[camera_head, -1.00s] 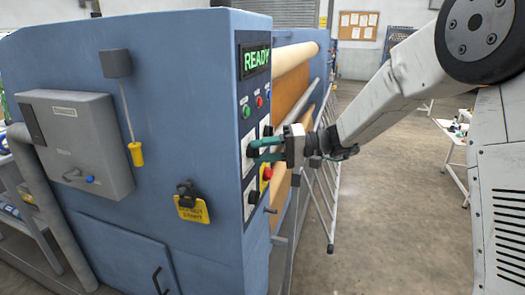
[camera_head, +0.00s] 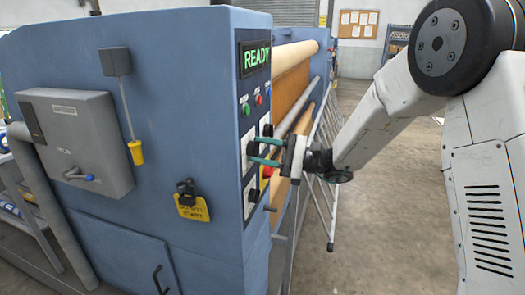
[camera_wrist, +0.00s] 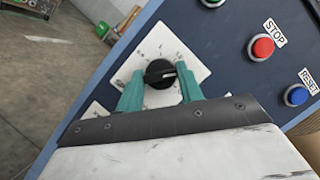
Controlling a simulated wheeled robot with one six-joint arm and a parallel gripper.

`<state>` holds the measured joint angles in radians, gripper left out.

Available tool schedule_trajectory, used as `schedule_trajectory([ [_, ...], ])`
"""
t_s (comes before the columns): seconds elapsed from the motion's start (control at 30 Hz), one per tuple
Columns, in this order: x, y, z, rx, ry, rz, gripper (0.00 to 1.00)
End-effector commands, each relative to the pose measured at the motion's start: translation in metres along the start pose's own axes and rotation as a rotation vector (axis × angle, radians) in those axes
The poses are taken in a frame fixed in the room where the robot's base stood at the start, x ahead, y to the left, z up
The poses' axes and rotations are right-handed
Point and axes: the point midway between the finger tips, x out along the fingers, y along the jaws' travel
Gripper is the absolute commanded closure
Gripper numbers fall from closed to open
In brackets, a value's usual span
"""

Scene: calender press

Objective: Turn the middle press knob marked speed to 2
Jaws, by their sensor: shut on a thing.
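A black round knob (camera_wrist: 160,73) with a white pointer line sits on a white dial plate (camera_wrist: 150,45) in the wrist view. The pointer points to the picture's right. The dial marks are too small to read. My gripper (camera_wrist: 160,80) has one teal finger on each side of the knob and is shut on it. The fingers partly hide the knob there. A lower black knob (camera_head: 252,195) sits below it. I cannot read a speed label.
The blue press (camera_head: 160,180) has a READY display (camera_head: 254,57) and a red STOP button (camera_wrist: 262,47) with a blue RESET button (camera_wrist: 296,95) near the knob. A yellow-based red button (camera_head: 267,172) is just below my fingers. Open floor (camera_head: 390,235) lies right.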

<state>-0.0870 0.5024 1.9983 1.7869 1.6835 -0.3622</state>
Motion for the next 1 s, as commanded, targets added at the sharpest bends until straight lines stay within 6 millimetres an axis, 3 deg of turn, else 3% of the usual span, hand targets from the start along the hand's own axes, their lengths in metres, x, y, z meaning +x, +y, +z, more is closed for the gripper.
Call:
schedule_trajectory([
  [0.33, -0.0007, -0.0006, -0.0007, 0.138, 0.003, -0.062, 0.86],
  [0.9, -0.0005, -0.0003, -0.0006, 0.167, 0.003, -0.073, 0.86],
  [0.93, -0.0005, -0.0003, -0.0005, 0.166, 0.003, -0.073, 0.61],
  [1.0, -0.0004, -0.0002, -0.0005, 0.166, 0.002, -0.072, 0.41],
])
